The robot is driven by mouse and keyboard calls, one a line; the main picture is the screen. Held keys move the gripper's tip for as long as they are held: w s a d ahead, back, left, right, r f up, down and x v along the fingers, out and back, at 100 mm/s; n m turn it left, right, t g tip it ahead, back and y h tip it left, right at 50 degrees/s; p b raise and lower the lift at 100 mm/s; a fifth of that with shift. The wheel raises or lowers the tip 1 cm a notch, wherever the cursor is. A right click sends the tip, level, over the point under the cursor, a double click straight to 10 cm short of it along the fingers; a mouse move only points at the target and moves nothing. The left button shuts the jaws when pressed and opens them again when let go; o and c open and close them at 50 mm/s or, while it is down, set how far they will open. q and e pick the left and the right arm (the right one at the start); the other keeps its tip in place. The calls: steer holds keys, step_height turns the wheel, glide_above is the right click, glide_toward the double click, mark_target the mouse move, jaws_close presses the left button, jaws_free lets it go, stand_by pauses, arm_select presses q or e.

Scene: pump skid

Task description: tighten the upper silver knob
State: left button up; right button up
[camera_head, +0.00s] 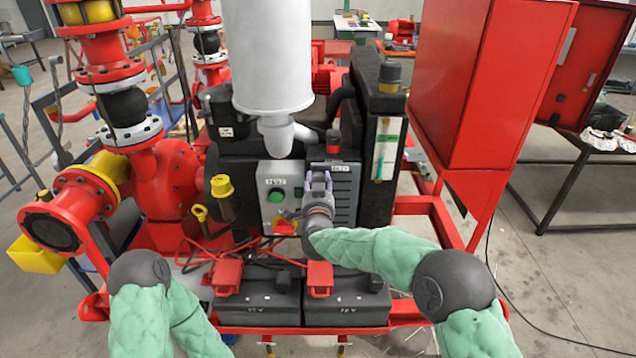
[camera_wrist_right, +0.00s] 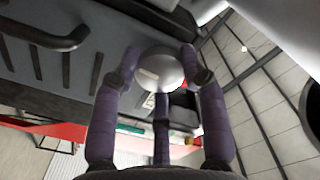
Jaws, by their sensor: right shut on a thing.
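A silver round knob (camera_wrist_right: 160,68) shows in the wrist view, between the purple fingers of my right gripper (camera_wrist_right: 158,82). The fingers are shut around it, one on each side and one behind. In the head view my right gripper (camera_head: 319,182) is at the front of the grey panel (camera_head: 345,195) on the engine, and the knob is hidden or too small to make out there. No second silver knob can be made out. My left arm shows at the lower left of the head view, but its gripper does not.
Left of my right gripper are a green button (camera_head: 276,196) and a red and yellow switch (camera_head: 284,226). A white cylinder (camera_head: 271,55) stands above. Black batteries (camera_head: 345,305) lie below. A red cabinet (camera_head: 470,90) is at the right.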

steer(key=o, duration=1.2)
steer(key=shift+d, duration=0.1)
steer(key=shift+c, duration=0.2)
steer(key=shift+s, duration=0.1)
steer(key=s, duration=1.1)
steer(key=shift+s, duration=0.4)
